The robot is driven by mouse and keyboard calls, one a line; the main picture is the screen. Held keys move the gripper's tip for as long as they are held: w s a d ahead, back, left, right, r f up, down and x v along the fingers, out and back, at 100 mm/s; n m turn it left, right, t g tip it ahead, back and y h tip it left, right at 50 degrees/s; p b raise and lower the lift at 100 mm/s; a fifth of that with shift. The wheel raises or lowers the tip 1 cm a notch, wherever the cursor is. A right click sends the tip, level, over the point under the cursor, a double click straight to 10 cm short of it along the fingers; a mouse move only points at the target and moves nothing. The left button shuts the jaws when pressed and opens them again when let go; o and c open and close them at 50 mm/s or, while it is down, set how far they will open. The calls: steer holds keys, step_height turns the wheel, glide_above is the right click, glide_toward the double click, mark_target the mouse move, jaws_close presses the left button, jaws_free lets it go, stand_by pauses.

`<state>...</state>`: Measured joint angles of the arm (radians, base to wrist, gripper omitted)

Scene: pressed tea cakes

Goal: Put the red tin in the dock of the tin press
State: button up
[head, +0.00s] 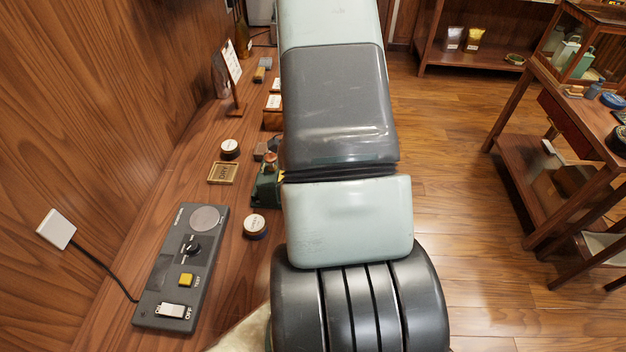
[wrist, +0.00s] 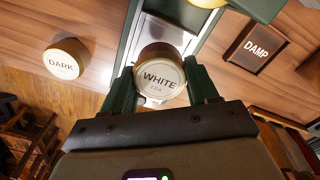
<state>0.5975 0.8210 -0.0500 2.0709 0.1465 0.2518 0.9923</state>
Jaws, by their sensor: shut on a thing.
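In the wrist view my gripper (wrist: 160,76) is shut on a round tin (wrist: 157,50) with dark red sides. Its cream lid reads WHITE TEA and faces the camera. The tin is held between the two green fingers. Behind it is the tin press (wrist: 133,38), with green side rails and a pale metal bed (wrist: 182,34) between them. The tin overlaps the near part of this bed; I cannot tell whether it touches it.
A tin lidded DARK (wrist: 67,60) stands left of the press in the wrist view, and a tray marked DAMP (wrist: 254,50) lies right. In the head view, two tins (head: 230,150) (head: 255,226), a small tray (head: 222,173) and a grey control box (head: 182,265) sit on the counter.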

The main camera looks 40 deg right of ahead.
steer(key=shift+f, duration=1.7)
steer(key=shift+f, duration=0.1)
steer(key=o, duration=1.1)
steer(key=shift+c, duration=0.2)
step_height(320, 180, up, 12)
steer(key=shift+r, duration=0.1)
